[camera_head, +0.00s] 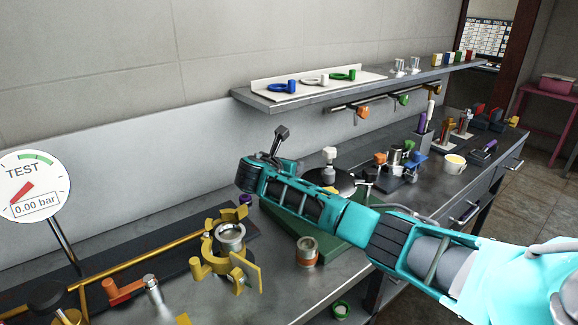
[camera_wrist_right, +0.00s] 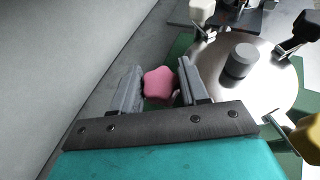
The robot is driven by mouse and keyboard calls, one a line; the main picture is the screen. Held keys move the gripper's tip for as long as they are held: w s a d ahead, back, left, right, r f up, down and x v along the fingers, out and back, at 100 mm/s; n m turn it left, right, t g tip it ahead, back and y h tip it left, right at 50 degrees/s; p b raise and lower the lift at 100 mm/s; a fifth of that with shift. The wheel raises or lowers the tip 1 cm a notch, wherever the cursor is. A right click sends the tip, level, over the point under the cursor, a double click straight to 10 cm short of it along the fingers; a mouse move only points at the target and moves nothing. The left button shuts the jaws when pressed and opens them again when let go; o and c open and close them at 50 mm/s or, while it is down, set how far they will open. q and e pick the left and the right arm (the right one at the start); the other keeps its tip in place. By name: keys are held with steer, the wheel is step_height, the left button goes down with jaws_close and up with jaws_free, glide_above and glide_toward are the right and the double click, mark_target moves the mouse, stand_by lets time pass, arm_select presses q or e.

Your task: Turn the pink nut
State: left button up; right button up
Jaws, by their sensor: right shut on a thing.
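The pink nut (camera_wrist_right: 158,83) is a rounded, star-like knob in the right wrist view. It sits between the two grey fingers of my right gripper (camera_wrist_right: 162,78), which is shut on it. In the head view my right gripper (camera_head: 278,143) reaches in from the right over the bench's back, near the wall. The pink nut is hidden behind the gripper and arm there. My left gripper is not in view.
A round metal lid (camera_wrist_right: 268,82) with a dark knob and clamps lies right of the gripper, above a green base (camera_head: 284,226). A yellow fixture (camera_head: 208,246) and a copper-coloured can (camera_head: 307,254) stand in front. A wall shelf (camera_head: 300,98) runs behind.

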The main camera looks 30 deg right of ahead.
steer(key=shift+a+f+m+g+h, duration=0.1)
steer(key=shift+m+g+h, duration=0.3)
steer(key=shift+m+g, duration=0.55)
steer(key=shift+m+g+b, duration=0.35)
steer(key=shift+g+b, duration=0.1)
steer(key=shift+f+m+g+h+b, duration=0.1)
steer(key=shift+m+g+h+b, duration=0.5)
steer(key=shift+m+g+b, duration=0.8)
steer(key=shift+g+b, duration=0.2)
steer(key=shift+b, duration=0.35)
steer(key=o, duration=1)
steer(key=shift+c, duration=0.2)
steer(key=shift+r, duration=0.2)
